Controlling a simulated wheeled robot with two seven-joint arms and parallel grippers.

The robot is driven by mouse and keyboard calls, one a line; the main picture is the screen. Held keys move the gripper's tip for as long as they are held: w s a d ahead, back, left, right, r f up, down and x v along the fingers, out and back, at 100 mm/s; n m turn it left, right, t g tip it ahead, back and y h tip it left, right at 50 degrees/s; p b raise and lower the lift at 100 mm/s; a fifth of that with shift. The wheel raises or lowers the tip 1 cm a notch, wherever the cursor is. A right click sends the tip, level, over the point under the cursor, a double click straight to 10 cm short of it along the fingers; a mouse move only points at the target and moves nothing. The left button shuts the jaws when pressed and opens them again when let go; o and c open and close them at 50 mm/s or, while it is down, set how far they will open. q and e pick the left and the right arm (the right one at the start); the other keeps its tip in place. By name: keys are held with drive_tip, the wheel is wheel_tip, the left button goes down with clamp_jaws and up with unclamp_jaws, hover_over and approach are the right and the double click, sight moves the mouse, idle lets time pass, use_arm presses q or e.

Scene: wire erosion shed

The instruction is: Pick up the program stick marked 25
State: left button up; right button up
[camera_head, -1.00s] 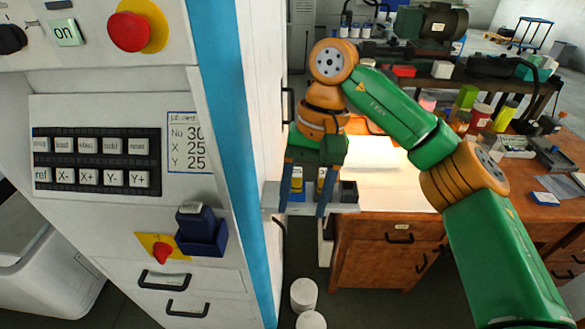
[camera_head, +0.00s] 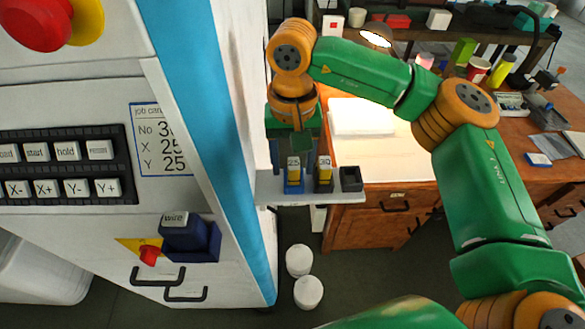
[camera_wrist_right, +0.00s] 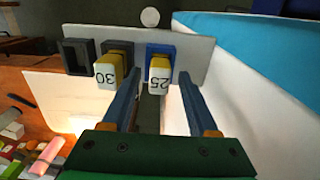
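The program stick marked 25 (camera_head: 294,172) has a yellow body and a white top, and it stands in a blue holder on a small grey shelf (camera_head: 262,191) beside the machine. It also shows in the right wrist view (camera_wrist_right: 160,82). The stick marked 30 (camera_head: 324,172) stands beside it in a dark holder, also seen in the wrist view (camera_wrist_right: 107,74). My right gripper (camera_head: 292,160) is open and empty. In the wrist view its fingers (camera_wrist_right: 161,105) are spread, with stick 25 showing beyond the gap between them, apart from both. My left gripper is out of view.
An empty black holder (camera_head: 351,179) is at the shelf's right end. The machine's blue-edged wall (camera_head: 205,120) rises close on the left, with a job card (camera_head: 160,140). A wooden desk (camera_head: 365,225) stands behind to the right. White round containers (camera_head: 308,292) stand below.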

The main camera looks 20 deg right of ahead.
drive_tip(key=shift+s+r, duration=0.15)
drive_tip(key=shift+s, duration=0.15)
clamp_jaws()
drive_tip(key=shift+w, duration=0.15)
